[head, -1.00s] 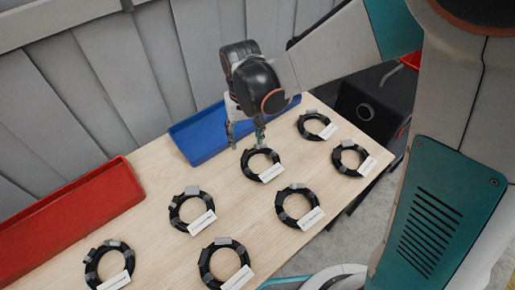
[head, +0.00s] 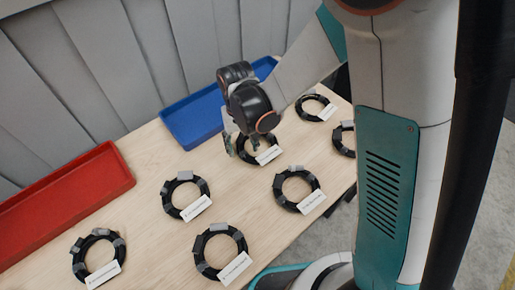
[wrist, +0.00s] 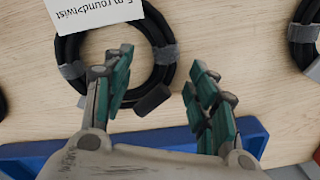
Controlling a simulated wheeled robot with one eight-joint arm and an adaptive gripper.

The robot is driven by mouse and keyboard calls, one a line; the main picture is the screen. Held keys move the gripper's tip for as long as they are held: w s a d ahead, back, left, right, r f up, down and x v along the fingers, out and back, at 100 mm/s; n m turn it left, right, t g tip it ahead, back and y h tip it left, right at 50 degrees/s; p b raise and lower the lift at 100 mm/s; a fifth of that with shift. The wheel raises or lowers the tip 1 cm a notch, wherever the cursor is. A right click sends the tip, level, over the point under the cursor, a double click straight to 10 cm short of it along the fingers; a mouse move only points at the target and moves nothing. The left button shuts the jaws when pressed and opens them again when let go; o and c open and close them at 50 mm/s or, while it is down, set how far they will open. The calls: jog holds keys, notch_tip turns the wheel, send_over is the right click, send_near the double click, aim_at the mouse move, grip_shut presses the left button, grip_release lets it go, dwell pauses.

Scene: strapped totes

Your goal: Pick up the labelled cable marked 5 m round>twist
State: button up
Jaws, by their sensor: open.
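The cable marked 5 m round>twist is a black coil (wrist: 154,28) with grey straps and a white label (wrist: 95,12), whose text appears upside down in the wrist view. My gripper (wrist: 160,88) is open, with its two teal fingers apart over the near part of this coil and a dark tab of the coil between them. In the head view the coil (head: 272,141) lies on the table, partly hidden by my gripper (head: 241,147). I cannot tell whether the fingers touch it.
Several similar labelled coils lie around it, such as one in front (head: 299,188) and one behind (head: 313,105). A blue tray (head: 190,120) and a red tray (head: 70,195) stand along the table's wall side. Bare wood separates the coils.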

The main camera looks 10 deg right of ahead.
jog(key=shift+f, duration=0.3)
jog(key=shift+r, duration=0.1)
grip_shut()
